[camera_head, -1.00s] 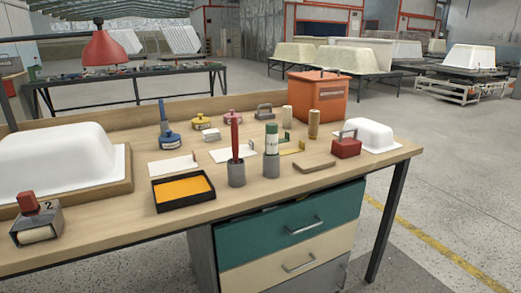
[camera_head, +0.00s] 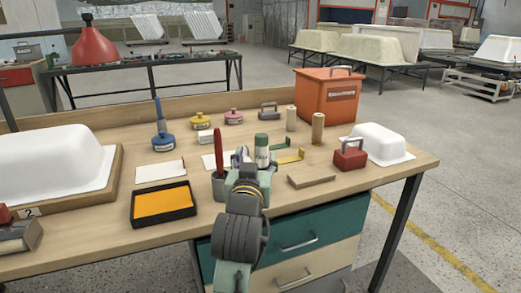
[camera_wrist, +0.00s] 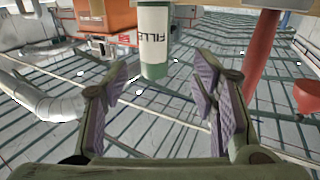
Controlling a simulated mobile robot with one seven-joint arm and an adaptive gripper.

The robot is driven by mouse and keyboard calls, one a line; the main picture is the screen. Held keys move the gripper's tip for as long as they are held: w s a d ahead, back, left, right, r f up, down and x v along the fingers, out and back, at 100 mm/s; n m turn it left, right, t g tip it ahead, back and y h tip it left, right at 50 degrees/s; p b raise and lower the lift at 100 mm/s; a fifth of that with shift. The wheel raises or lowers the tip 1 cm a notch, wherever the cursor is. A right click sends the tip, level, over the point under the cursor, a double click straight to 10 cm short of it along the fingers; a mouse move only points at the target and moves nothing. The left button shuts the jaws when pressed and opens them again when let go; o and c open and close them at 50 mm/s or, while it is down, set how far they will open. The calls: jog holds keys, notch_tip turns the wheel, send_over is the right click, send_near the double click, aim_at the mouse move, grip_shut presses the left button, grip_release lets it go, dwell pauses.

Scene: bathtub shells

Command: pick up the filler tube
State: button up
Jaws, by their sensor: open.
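The filler tube (camera_head: 262,150) is white with a green cap and stands upright on the workbench, its lower part hidden behind my gripper (camera_head: 250,168). In the wrist view, which looks upside down, the tube (camera_wrist: 153,35) shows its FILL lettering and green cap at the top centre. My gripper (camera_wrist: 160,85) is open there, its purple-padded fingers spread to either side of the tube's line. The tube appears beyond the fingers, with no visible contact.
A red stick (camera_head: 219,155) in a grey cup (camera_head: 218,187) stands close left of my gripper. A yellow-padded tray (camera_head: 162,220) lies further left. An orange bin (camera_head: 327,97) stands behind.

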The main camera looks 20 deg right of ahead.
aim_at(261, 147)
jog(key=shift+x, duration=0.9)
jog(key=x, duration=0.2)
jog(key=p+x, duration=0.1)
jog(key=x, duration=0.1)
jog(key=shift+s+d+r, duration=0.1)
jog(key=shift+d+r, duration=0.2)
jog(key=shift+d, duration=0.15)
jog(key=shift+w+d+f, duration=0.1)
jog(key=shift+w+d, duration=0.1)
jog(key=shift+w, duration=0.3)
jog(key=shift+c, duration=0.4)
grip_shut()
